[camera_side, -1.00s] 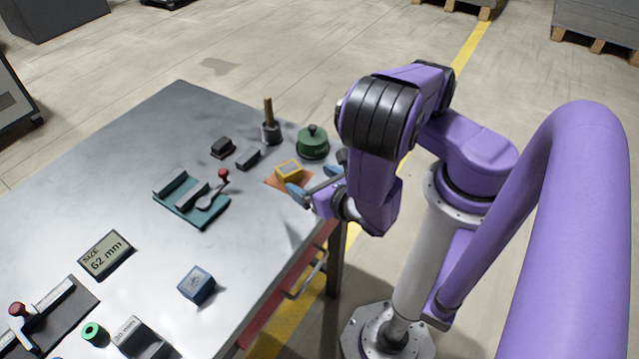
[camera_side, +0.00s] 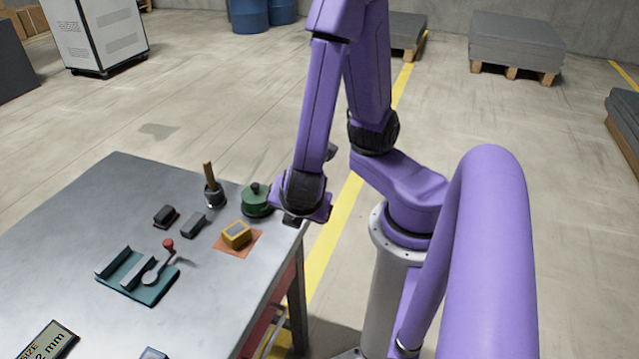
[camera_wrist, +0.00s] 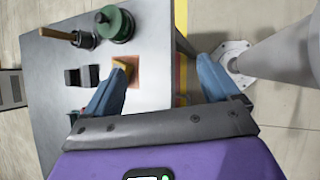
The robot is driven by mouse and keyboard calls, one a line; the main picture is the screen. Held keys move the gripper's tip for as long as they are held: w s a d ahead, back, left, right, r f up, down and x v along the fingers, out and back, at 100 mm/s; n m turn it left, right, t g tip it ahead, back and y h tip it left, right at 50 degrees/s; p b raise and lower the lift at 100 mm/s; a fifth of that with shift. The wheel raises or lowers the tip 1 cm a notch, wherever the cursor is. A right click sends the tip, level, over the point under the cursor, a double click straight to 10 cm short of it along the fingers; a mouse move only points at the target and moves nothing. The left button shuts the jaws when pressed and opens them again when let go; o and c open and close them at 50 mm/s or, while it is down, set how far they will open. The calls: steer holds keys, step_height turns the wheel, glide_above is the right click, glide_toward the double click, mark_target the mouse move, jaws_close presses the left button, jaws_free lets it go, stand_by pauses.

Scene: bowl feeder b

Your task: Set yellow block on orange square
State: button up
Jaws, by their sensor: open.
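The yellow block (camera_side: 236,234) sits on the orange square (camera_side: 250,246), which lies flat near the table's right edge. The orange shows around the block's base. In the wrist view the block (camera_wrist: 119,64) is partly hidden behind my left-hand finger, with bare orange (camera_wrist: 134,76) to its right. My gripper (camera_wrist: 163,78) is open and empty, its blue fingers wide apart. It is raised clear of the block. In the side view its fingers are mostly hidden by my wrist.
A green lidded pot (camera_side: 256,202) and a black holder with a wooden handle (camera_side: 213,193) stand behind the square. Dark blocks (camera_side: 193,225) lie to its left. A teal fixture with a red-knobbed lever (camera_side: 138,277) is farther left. A blue block (camera_side: 152,353) shows at the bottom edge.

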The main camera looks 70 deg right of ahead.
steer(key=s+a+r+m+g+y, duration=0.1)
steer(key=s+r+m+g+y, duration=0.2)
steer(key=r+m+y, duration=0.3)
steer(key=shift+s+r+g+y, duration=0.3)
steer(key=shift+s+r+y, duration=0.1)
steer(key=shift+s+r, duration=0.55)
stand_by(0.5)
